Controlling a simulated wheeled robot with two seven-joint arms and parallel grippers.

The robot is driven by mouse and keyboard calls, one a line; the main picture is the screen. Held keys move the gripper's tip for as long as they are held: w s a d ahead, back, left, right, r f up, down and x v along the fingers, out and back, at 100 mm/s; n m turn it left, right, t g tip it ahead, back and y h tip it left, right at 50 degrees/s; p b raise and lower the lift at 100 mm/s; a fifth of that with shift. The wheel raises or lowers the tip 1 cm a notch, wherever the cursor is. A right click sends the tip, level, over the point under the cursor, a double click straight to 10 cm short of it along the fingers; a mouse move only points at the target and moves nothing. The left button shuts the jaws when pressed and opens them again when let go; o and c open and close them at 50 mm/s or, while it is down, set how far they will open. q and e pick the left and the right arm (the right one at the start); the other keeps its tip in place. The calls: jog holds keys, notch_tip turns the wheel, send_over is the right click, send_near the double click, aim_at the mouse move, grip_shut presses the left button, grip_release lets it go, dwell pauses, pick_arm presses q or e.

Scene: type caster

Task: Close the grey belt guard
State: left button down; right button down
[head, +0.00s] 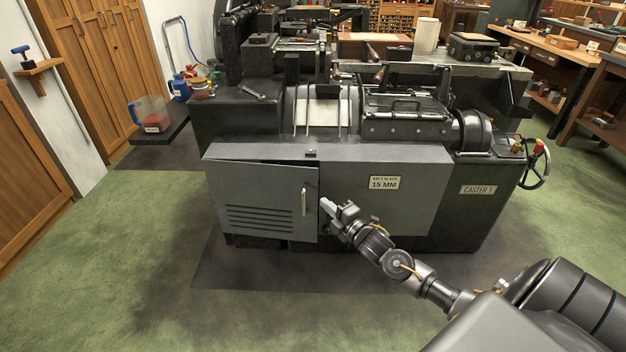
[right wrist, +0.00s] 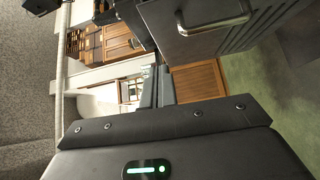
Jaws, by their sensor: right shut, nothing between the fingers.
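The grey belt guard (head: 262,190) is a louvred door on the lower left front of the machine. It stands slightly ajar, with a thin dark gap along its top and its right edge a little out from the front. Its upright handle (head: 304,202) is near the right edge. My right gripper (head: 325,203) is shut and empty, just right of the guard's free edge; I cannot tell whether it touches. In the right wrist view the guard (right wrist: 210,45) and its handle (right wrist: 214,25) are at the upper right, beside the fingers (right wrist: 157,85). My left gripper is not in view.
The caster's front panel (head: 350,190) with a "15 MM" label is right of the guard. A handwheel (head: 537,165) is at its right end. A jug (head: 150,113) stands on a dark platform at left. Green floor in front is clear.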

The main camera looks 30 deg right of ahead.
send_near(304, 176)
jog(key=w+a, duration=0.2)
jog(key=a, duration=0.1)
jog(key=w, duration=0.1)
jog(key=w+d+b, duration=0.1)
jog(key=w, duration=0.1)
jog(key=shift+d+r+h, duration=0.25)
jog(key=shift+d+h, duration=0.05)
jog(key=shift+w+d, duration=0.3)
jog(key=shift+w, duration=0.05)
pick_arm(q)
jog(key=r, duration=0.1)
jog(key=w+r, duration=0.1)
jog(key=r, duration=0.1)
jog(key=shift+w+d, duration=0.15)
jog(key=shift+b, duration=0.3)
pick_arm(e)
jog(key=shift+d, duration=0.1)
